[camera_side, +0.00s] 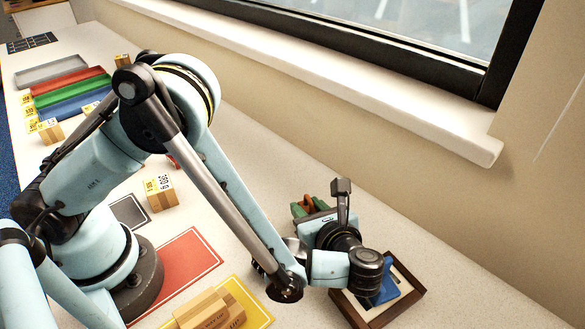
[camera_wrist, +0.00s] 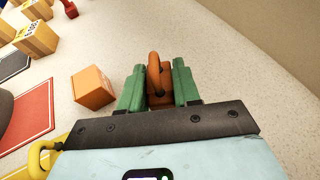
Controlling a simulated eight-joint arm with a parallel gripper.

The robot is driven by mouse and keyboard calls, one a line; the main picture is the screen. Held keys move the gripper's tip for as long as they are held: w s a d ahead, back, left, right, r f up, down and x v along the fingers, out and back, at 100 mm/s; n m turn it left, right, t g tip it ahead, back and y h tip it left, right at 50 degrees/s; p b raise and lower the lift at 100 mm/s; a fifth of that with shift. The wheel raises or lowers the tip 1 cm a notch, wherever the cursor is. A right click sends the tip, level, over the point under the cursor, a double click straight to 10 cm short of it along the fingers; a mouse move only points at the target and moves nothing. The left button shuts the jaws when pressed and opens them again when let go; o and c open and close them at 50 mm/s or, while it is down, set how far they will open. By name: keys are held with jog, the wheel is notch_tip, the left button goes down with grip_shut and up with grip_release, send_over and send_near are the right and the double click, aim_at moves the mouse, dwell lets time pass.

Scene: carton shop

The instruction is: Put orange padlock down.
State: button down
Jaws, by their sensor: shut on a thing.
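The orange padlock (camera_wrist: 154,70) is between the green fingers of my gripper (camera_wrist: 158,88) in the wrist view, with its shackle pointing away from the wrist. Its lower body is partly hidden by the fingers and the dark gripper plate. In the side view my gripper (camera_side: 311,207) is over the pale counter near the wall side, and a little of the orange padlock (camera_side: 309,202) shows between the green fingers. I cannot tell whether the padlock touches the counter.
A wooden-framed tray (camera_side: 415,290) with a blue item is beside my wrist. A red mat (camera_side: 190,262) and a yellow mat (camera_side: 255,300) with cartons lie nearer the base. An orange box (camera_wrist: 93,88) stands left of the fingers. The counter (camera_wrist: 235,55) beyond and right is clear.

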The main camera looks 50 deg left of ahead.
jog(key=shift+f, duration=0.5)
jog(key=c, duration=0.7)
grip_release()
notch_tip(320, 180, up, 30)
jog(key=s+a+f+n+h, duration=0.1)
jog(key=a+f+n+h, duration=0.3)
jog(key=n, duration=0.3)
jog(key=s+a+f+n+t+h, duration=0.1)
jog(key=a+f+n+h, duration=0.3)
jog(key=f+n, duration=0.3)
jog(key=s+a+f+n+t+h, duration=0.1)
jog(key=a+f+n+h, duration=0.3)
jog(key=n, duration=0.4)
jog(key=shift+s+a+f+h, duration=0.15)
jog(key=shift+s+a+f, duration=0.1)
jog(key=shift+f, duration=0.25)
jog(key=shift+s+a+f+h, duration=0.15)
jog(key=shift+s+a+f, duration=0.1)
jog(key=shift+f, duration=0.25)
